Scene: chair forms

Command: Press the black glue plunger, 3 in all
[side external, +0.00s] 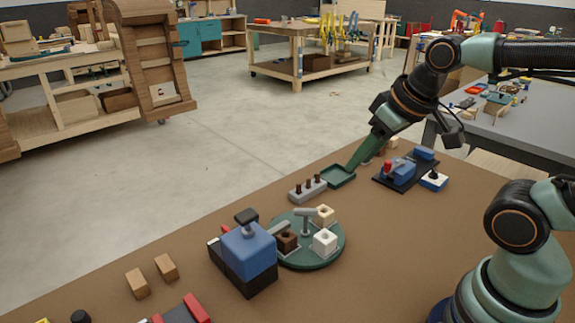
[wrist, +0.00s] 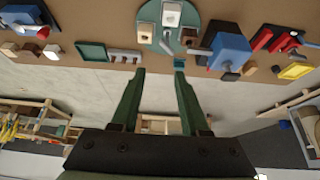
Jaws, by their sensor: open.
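A blue box on a black base (side external: 249,252) stands left of the green turntable, with a black cap (side external: 246,216) above it that looks like the glue plunger.
The green turntable (side external: 318,255) carries brown, white and cream blocks. A grey rack (side external: 308,190) with dark pegs and a green tray (side external: 340,177) lie behind it. Two wooden blocks (side external: 138,283) lie at left. A dark base with blue and red parts (side external: 404,170) stands at right.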

